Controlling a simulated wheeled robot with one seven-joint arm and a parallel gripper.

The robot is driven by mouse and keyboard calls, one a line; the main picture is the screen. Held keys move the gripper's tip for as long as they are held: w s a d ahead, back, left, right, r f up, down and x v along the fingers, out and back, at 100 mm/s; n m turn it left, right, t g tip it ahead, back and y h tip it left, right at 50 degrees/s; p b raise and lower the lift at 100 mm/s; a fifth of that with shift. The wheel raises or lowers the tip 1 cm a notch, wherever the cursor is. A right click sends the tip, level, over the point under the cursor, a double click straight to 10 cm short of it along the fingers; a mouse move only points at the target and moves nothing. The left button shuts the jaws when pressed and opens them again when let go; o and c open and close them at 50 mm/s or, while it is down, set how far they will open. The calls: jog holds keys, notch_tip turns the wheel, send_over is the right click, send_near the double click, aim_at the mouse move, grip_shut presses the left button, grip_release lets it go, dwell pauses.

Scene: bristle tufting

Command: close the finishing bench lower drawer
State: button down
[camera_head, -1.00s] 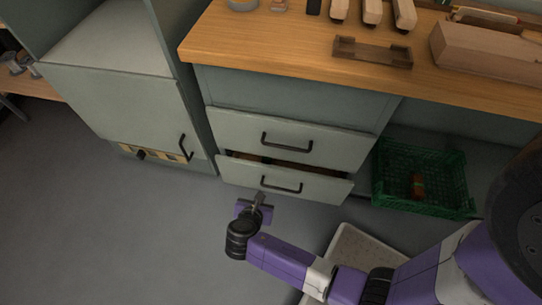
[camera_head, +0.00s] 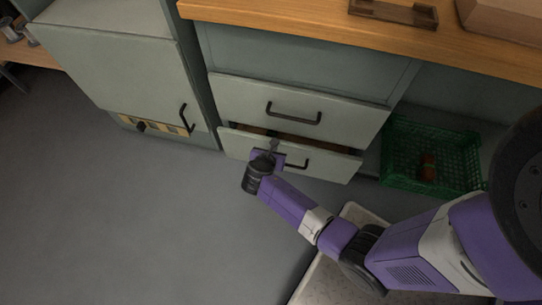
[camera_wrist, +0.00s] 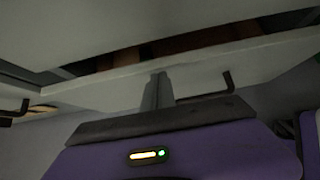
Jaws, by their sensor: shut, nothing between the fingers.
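The finishing bench lower drawer (camera_head: 334,166) is pulled out a little under the upper drawer (camera_head: 347,110). A dark gap shows above its front, with brownish contents inside. My gripper (camera_head: 272,146) is shut and empty, in front of the left-middle part of the lower drawer's front. It hides the left part of the drawer's black handle (camera_head: 297,166). In the wrist view, the shut fingers (camera_wrist: 158,90) point up at the drawer front (camera_wrist: 105,92), at or very near its upper edge. I cannot tell whether they touch it.
A green crate (camera_head: 400,176) with a reddish-brown item stands on the floor right of the drawers. A cabinet (camera_head: 105,75) with a black handle is at left. The wooden bench top (camera_head: 300,33) overhangs above. A pale speckled tray-like surface (camera_head: 325,278) lies below my arm. Floor at left is clear.

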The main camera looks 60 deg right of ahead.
jog(key=shift+w+d, duration=0.1)
jog(key=shift+d, duration=0.1)
jog(key=shift+w+d+p, duration=0.2)
jog(key=shift+d+p, duration=0.15)
jog(key=shift+d, duration=0.25)
jog(key=shift+w+d+p, duration=0.2)
jog(key=shift+d+p, duration=0.15)
jog(key=shift+d, duration=0.25)
